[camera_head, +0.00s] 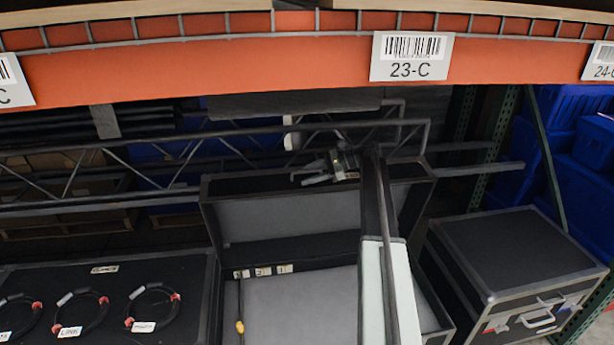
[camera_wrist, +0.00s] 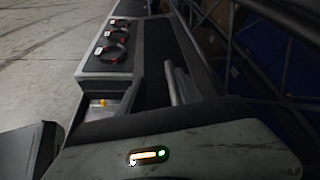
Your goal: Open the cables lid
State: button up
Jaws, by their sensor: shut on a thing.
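A black case with a grey lining (camera_head: 300,310) stands open in the middle of the head view. Its lid (camera_head: 265,218) is raised upright at the back, grey inside with a dark rim. I cannot read a "cables" label on it. My gripper (camera_head: 308,174) is at the lid's upper rim, shut on it; the exact contact is small and dark. In the wrist view my gripper's housing fills the bottom, and the lid panel (camera_wrist: 150,92) shows beyond a grey finger. My arm hides part of the lid and of the case's right side.
A black case top (camera_head: 185,270) on the left carries coiled cables (camera_head: 152,307) with red connectors. A closed metal-edged case (camera_head: 510,250) stands on the right. An orange shelf beam (camera_head: 250,62) crosses above, and metal rails (camera_head: 100,205) run behind. Inside the open case hangs a yellow-ended cord (camera_head: 240,326).

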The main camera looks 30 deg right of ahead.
aim_at(327, 184)
jog(key=shift+s, duration=0.1)
jog(key=p+v, duration=0.3)
jog(key=v, duration=0.5)
jog(key=shift+a, duration=0.1)
